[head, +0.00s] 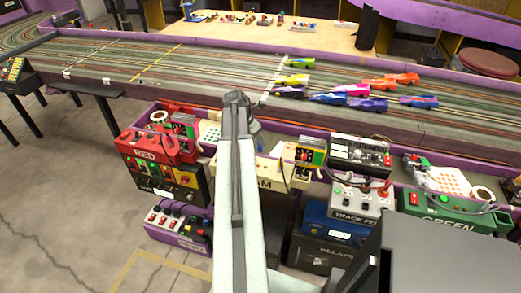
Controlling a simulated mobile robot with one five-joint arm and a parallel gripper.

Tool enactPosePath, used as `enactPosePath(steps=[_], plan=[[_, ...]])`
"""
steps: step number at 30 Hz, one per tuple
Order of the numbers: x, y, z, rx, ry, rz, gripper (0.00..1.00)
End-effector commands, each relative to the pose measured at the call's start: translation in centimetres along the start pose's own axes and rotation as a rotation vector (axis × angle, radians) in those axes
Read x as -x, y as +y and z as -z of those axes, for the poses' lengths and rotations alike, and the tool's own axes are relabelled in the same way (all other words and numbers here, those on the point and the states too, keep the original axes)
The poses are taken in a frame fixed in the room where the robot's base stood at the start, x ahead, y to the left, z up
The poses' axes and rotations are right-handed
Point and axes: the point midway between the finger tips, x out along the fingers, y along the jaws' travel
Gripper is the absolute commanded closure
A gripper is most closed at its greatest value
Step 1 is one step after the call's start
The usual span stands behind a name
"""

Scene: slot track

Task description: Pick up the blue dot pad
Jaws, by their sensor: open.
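A white pad with blue-green dots (209,131) lies in the purple-edged tray on the left, beside a red control box. A second white pad, with reddish dots (450,180), lies in the tray on the right. My arm reaches up the middle of the head view. The dark end of my gripper (254,125) shows just past the arm's far end, right of the blue-dotted pad and apart from it. My gripper is open; its fingers are small and mostly hidden behind the arm.
A slot track (180,75) with several coloured cars runs behind the trays. A RED box (146,153), a white roll (159,117) and a red-and-green-topped device (184,126) crowd the pad's left. A black switch box (359,154) stands right of my arm.

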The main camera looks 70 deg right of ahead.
Motion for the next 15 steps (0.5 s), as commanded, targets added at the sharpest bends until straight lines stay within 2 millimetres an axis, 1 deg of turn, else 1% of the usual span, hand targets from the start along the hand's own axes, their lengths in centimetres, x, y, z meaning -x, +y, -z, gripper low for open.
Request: enactPosePath(steps=[1, 3, 6, 8, 13, 14, 15], plan=[[-1.6, -0.1, 0.2, -0.002, 0.0, 0.0, 0.5], [-3.0, -0.1, 0.3, -0.002, 0.0, 0.001, 0.5], [-4.3, -0.1, 0.2, -0.001, 0.0, 0.001, 0.5], [-4.5, -0.1, 0.1, -0.001, 0.0, 0.001, 0.5], [-4.1, -0.2, -0.1, -0.001, 0.0, 0.001, 0.5], [-4.1, -0.2, -0.1, -0.001, 0.0, 0.001, 0.53], [-4.1, -0.2, -0.1, -0.001, 0.0, 0.001, 0.64]])
